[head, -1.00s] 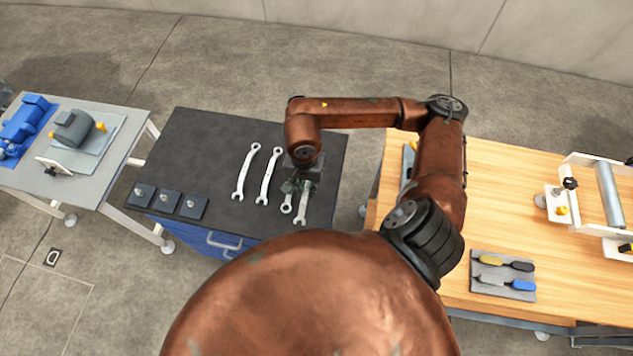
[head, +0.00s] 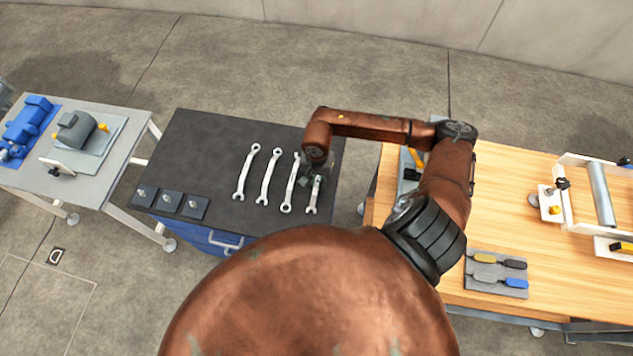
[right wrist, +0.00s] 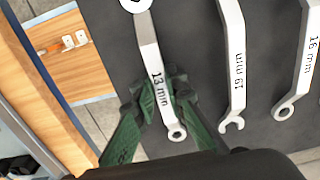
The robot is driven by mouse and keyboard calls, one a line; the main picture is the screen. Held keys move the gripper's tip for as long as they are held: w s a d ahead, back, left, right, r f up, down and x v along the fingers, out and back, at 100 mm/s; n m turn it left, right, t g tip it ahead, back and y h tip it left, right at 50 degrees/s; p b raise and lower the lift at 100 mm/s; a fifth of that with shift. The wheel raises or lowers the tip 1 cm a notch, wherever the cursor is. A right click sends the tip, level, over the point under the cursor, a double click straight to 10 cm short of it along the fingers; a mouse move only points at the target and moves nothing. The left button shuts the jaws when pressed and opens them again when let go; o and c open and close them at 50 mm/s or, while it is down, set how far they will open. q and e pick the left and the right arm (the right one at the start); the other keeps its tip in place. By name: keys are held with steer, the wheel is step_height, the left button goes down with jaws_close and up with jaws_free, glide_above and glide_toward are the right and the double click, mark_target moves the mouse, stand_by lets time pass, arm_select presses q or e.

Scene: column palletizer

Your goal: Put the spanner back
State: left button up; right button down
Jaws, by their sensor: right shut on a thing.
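My right gripper (head: 317,174) is over the dark top of the blue cabinet (head: 230,130), shut on the rightmost spanner. In the right wrist view the green fingers of the gripper (right wrist: 158,100) sit on either side of this silver spanner (right wrist: 152,62), marked 13 mm. Its near end (head: 311,209) points toward me in the head view. I cannot tell whether it touches the top. Beside it, roughly parallel and apart, lie the 19 mm spanner (right wrist: 233,60), the 16 mm spanner (right wrist: 306,68) and another spanner (head: 245,173). My left gripper is not in view.
Small dark square plates (head: 170,203) lie at the cabinet's front left. A wooden bench (head: 520,190) stands to the right, with a grey tool mat (head: 497,274) and a roller fixture (head: 603,195). A grey table (head: 85,180) with blue machinery stands at the left.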

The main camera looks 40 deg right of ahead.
mark_target(316, 183)
steer(key=shift+f, duration=0.15)
steer(key=c, duration=2)
jaws_free()
steer(key=shift+o, duration=0.2)
steer(key=shift+r, duration=0.2)
step_height(316, 183, up, 12)
steer(key=b, duration=0.2)
steer(key=shift+a, duration=0.1)
